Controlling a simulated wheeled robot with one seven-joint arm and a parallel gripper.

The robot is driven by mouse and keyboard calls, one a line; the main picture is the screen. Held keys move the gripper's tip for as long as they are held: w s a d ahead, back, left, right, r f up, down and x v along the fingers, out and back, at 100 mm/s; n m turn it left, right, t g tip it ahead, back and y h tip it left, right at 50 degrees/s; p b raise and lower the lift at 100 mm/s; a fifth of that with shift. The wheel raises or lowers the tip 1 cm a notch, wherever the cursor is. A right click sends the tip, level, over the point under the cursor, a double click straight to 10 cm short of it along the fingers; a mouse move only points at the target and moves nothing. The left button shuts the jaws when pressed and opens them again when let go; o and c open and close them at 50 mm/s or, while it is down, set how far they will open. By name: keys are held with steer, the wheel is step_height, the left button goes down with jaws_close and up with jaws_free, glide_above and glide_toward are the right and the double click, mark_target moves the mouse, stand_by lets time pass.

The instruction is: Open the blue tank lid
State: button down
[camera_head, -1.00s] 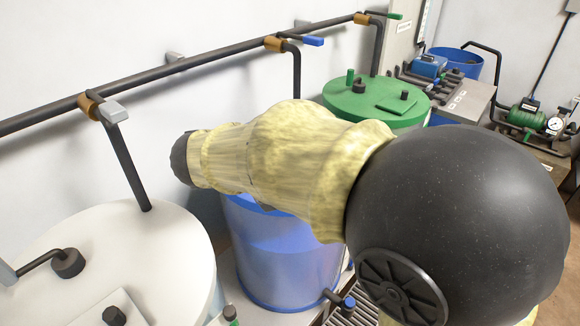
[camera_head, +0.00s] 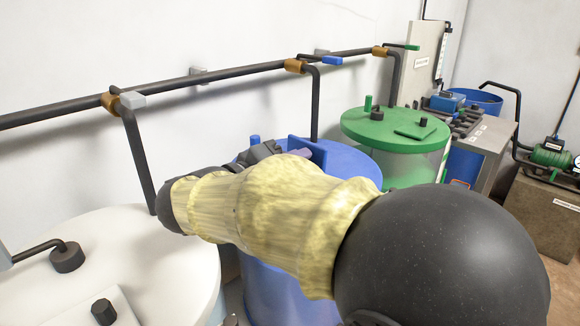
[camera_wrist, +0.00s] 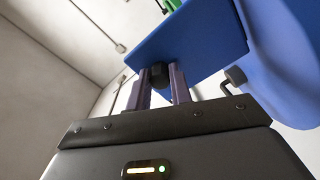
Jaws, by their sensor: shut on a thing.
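The blue tank (camera_head: 357,165) stands between the white and green tanks, with my arm across much of it. Its blue lid flap (camera_head: 306,150) stands tilted up from the tank top. In the wrist view the flap (camera_wrist: 198,38) is a flat blue plate with a black knob (camera_wrist: 158,72). My gripper (camera_wrist: 160,80) is shut on this knob, one purple-grey finger on each side. The tank's rounded blue top (camera_wrist: 285,60) shows at the right. In the head view the gripper is partly hidden behind my arm, and the opening under the flap is hidden.
A dark pipe (camera_head: 230,75) with brown fittings and coloured handles runs along the wall behind the tanks. A downpipe (camera_head: 315,105) drops close behind the blue tank. The white tank (camera_head: 165,250) is at left, the green-topped tank (camera_head: 395,130) at right.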

steer(key=c, duration=1.3)
jaws_free()
steer(key=shift+o, duration=0.2)
steer(key=v, duration=1.7)
steer(key=shift+a+p, duration=0.15)
steer(key=shift+p, duration=0.15)
steer(key=shift+w+f, duration=0.1)
